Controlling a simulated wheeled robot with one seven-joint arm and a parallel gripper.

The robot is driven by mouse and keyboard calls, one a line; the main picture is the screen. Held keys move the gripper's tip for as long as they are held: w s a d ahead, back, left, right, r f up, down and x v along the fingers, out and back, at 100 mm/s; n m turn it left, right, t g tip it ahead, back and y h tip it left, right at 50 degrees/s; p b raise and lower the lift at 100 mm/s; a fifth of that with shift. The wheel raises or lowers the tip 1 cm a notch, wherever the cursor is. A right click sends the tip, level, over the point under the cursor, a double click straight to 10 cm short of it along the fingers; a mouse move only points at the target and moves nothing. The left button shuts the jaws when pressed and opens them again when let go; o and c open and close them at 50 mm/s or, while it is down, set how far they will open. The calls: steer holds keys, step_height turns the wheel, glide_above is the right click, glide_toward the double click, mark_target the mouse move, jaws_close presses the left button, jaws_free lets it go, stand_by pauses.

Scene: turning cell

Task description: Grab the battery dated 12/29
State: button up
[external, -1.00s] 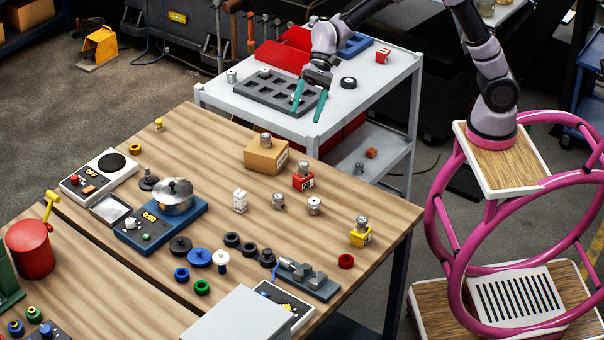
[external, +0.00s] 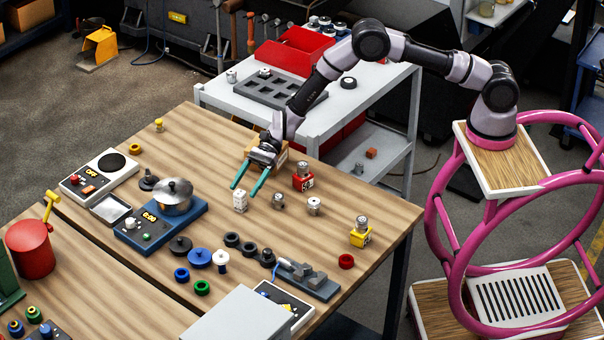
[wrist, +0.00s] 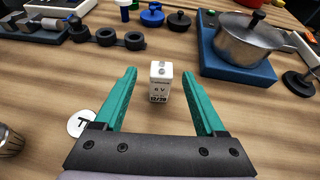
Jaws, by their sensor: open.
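The battery is a small white block (external: 240,201) standing upright on the wooden table. In the wrist view the battery (wrist: 160,84) shows two terminals on top, a "9 V" mark and a dark date band; the date looks like 12/29, but its last digit is blurred. My gripper (external: 243,192) is open with teal fingers pointing down toward the battery. In the wrist view my gripper (wrist: 159,74) has one finger on each side of the battery, with clear gaps. Nothing is held. I cannot tell the exact height of the fingertips.
Black rings (external: 232,240) lie in front. A cardboard box (external: 283,160) is partly hidden behind my gripper.

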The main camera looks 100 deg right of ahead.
mark_target(237, 197)
steer(key=shift+x, duration=3.15)
steer(key=shift+w+r, duration=0.15)
steer(key=shift+r, duration=0.05)
jaws_close()
